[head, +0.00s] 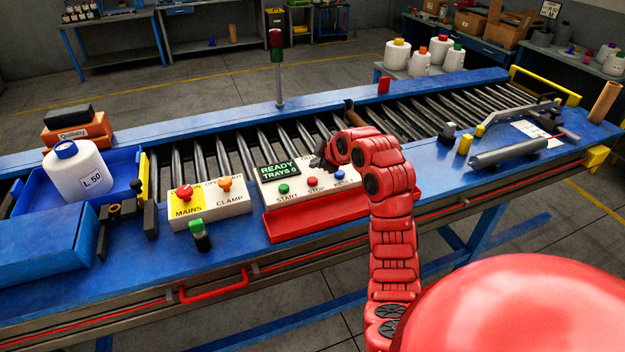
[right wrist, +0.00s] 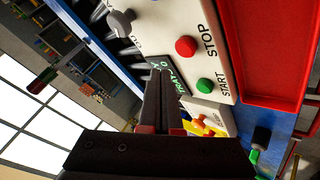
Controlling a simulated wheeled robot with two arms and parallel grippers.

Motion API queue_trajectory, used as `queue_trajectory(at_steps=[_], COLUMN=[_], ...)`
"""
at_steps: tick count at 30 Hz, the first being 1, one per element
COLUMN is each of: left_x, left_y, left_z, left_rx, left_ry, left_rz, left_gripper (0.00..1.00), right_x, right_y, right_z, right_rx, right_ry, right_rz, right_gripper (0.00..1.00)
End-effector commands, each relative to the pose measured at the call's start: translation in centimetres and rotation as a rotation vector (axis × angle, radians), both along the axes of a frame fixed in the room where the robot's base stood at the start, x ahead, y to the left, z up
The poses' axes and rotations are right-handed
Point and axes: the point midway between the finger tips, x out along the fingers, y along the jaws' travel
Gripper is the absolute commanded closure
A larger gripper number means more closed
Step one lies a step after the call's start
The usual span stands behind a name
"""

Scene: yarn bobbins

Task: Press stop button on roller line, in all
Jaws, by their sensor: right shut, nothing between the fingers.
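The roller line's control box (head: 265,189) is pale, with a lit display (head: 279,171) reading READY TRAYS 0. Its red STOP button (head: 312,181) sits between the green START button (head: 284,188) and the blue RESET button (head: 339,175). The STOP button (right wrist: 186,46) also shows in the right wrist view, with START (right wrist: 205,85) below it. My right gripper (head: 320,162) is over the box's back part, behind STOP. In the right wrist view its shut, empty fingers (right wrist: 162,75) appear beside the display, apart from STOP. My left gripper is not in view.
A box (head: 210,206) with MAINS and CLAMP knobs stands left of the control box. A signal lamp post (head: 278,70) rises behind. A red tray (head: 320,216) borders the control box in front. A blue tray with a white bobbin (head: 75,172) is at left.

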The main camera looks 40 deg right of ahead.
Motion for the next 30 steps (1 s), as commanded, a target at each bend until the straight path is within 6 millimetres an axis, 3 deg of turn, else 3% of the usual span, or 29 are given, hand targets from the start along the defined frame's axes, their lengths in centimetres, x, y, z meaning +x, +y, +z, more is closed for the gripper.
queue_trajectory(at_steps=[9,30], left_x=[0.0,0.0], left_y=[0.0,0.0], left_z=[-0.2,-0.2], left_rx=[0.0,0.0], left_ry=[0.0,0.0], left_rz=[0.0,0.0], left_gripper=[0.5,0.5], right_x=[0.0,0.0], right_y=[0.0,0.0], right_z=[2.5,2.5], right_rx=[0.0,0.001], right_ry=[0.0,0.0], right_rz=[-0.002,-0.001], right_gripper=[1.0,1.0])
